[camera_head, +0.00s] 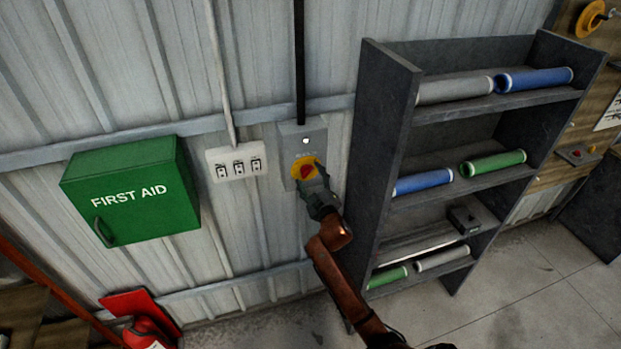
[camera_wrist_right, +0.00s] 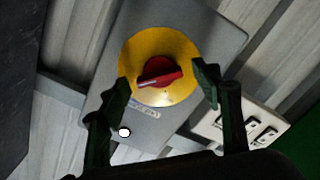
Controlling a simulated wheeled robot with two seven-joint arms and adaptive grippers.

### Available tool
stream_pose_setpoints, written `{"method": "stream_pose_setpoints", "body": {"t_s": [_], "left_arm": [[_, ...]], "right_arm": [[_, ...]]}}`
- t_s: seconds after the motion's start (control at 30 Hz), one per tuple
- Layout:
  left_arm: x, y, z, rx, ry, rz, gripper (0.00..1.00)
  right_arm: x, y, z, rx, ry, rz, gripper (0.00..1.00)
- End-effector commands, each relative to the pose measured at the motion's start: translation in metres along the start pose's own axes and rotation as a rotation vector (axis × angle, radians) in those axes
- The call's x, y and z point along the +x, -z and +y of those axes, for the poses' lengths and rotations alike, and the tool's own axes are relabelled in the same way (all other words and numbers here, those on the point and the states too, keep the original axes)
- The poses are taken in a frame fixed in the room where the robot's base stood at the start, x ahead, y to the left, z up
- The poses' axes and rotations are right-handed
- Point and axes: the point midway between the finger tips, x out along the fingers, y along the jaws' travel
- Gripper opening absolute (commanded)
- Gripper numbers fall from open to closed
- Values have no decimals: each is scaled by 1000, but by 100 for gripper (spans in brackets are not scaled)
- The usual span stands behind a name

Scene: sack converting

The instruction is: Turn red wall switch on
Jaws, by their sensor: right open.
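The red wall switch (camera_head: 306,171) is a red rotary knob on a yellow disc, on a grey box (camera_head: 289,137) fixed to the corrugated wall. In the right wrist view the red knob (camera_wrist_right: 160,74) sits at the middle of the yellow disc (camera_wrist_right: 128,62), its grip bar nearly level in the picture. My right gripper (camera_head: 318,182) is at the switch, partly covering it in the head view. In the right wrist view its open fingers (camera_wrist_right: 163,92) stand on either side of the knob, with nothing held; I cannot tell whether they touch the disc. My left gripper is not in view.
A white panel with three switches (camera_head: 237,161) is left of the grey box. A green first aid box (camera_head: 132,190) hangs further left. A dark shelf (camera_head: 375,130) with coloured rolls stands close to the right of my right arm.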

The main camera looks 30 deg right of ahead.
Motion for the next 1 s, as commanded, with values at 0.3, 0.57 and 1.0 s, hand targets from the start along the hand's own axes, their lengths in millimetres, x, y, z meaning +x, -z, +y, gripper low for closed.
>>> {"method": "stream_pose_setpoints", "body": {"t_s": [0.3,0.57,1.0], "left_arm": [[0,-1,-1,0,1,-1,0],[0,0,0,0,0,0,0],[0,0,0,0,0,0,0]], "right_arm": [[-34,-1,-1,0,1,0,59],[-88,-1,0,0,1,-1,59],[-121,0,0,0,0,-1,59]]}}
